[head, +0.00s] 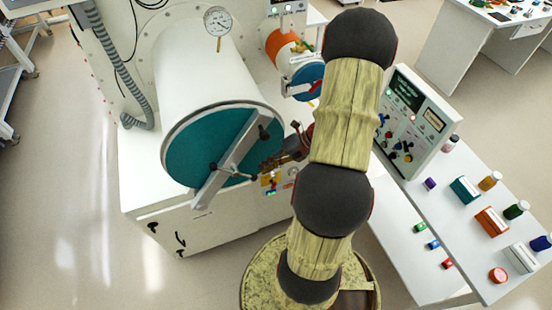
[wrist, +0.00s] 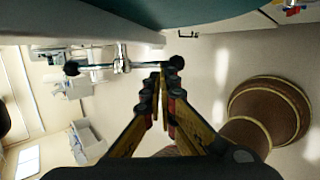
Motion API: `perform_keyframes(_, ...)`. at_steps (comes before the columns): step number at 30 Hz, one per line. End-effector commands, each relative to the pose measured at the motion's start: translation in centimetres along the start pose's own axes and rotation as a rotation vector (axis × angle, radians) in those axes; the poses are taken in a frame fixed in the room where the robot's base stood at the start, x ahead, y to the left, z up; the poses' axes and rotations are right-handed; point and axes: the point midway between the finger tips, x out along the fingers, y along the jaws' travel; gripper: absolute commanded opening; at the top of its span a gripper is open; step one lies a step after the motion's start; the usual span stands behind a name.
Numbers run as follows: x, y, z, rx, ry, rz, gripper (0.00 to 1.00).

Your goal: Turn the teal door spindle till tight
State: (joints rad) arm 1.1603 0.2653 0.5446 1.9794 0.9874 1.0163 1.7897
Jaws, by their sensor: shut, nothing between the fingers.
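The teal door (head: 205,148) closes the end of the large white cylinder in the head view, with a grey bar (head: 228,157) across it. The door spindle (head: 233,173) is on that bar, with thin handle arms and dark end knobs. In the wrist view, the spindle's metal hub (wrist: 121,55) and crossbar show, with black knobs at left (wrist: 72,68) and right (wrist: 176,61). My gripper (head: 264,166) is just right of the spindle. In the wrist view my gripper (wrist: 164,73) is shut and empty, its tips close by the right knob; contact cannot be told.
A smaller cylinder with an orange band (head: 281,45) and blue door (head: 307,80) stands behind my arm. A control panel (head: 418,120) and a white table (head: 465,232) with bottles and small boxes are at right.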

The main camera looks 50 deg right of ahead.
Motion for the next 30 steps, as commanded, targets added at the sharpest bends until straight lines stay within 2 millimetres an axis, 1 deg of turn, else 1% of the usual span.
perform_keyframes(1,1.0,0.1,-0.1,-0.001,0.004,0.001,0.0)
perform_keyframes(3,2.1,0.0,-0.1,0.001,0.004,0.001,0.0)
perform_keyframes(6,3.4,0.0,-0.1,-0.001,0.003,0.0,0.0)
perform_keyframes(10,4.5,0.0,-0.1,-0.001,0.002,0.0,0.0)
perform_keyframes(15,4.9,0.0,0.0,-0.002,0.0,-0.001,0.0)
perform_keyframes(26,4.9,-0.1,0.0,0.0,0.0,0.004,0.0)
perform_keyframes(30,5.2,-0.2,-0.1,0.006,0.0,0.031,0.0)
